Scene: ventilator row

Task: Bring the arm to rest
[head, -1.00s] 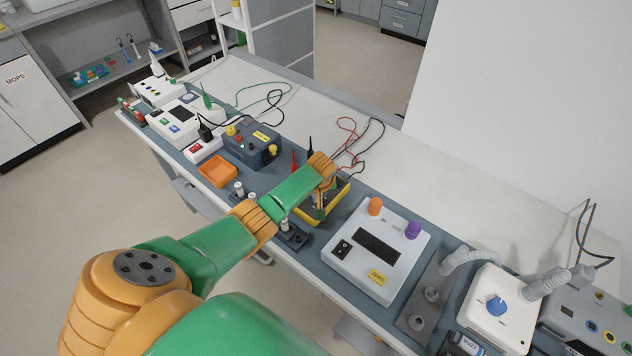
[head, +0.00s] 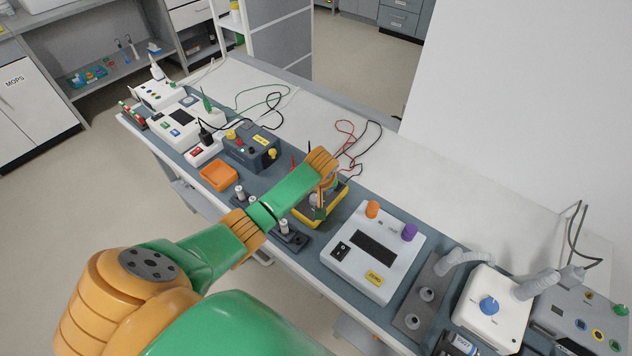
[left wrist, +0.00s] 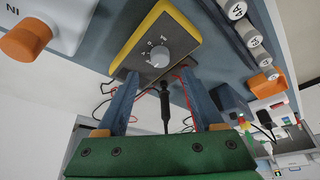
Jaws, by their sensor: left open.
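My left arm reaches in from the left over the bench. Its gripper (head: 322,203) points down above a yellow-edged meter (head: 303,217). In the left wrist view the gripper (left wrist: 161,88) is open, its two blue-grey fingers well apart with nothing held between them. The meter (left wrist: 136,52), with a grey dial, shows beyond the fingertips. A black probe and its lead lie in line with the gap between the fingers; whether anything touches is unclear. My right gripper is not in view.
A white device with orange and purple knobs (head: 374,246) stands to the right of the gripper. A dark blue box (head: 250,150) and an orange tray (head: 218,176) stand to the left. Loose red and black leads lie behind. The white rear benchtop (head: 440,180) is mostly clear.

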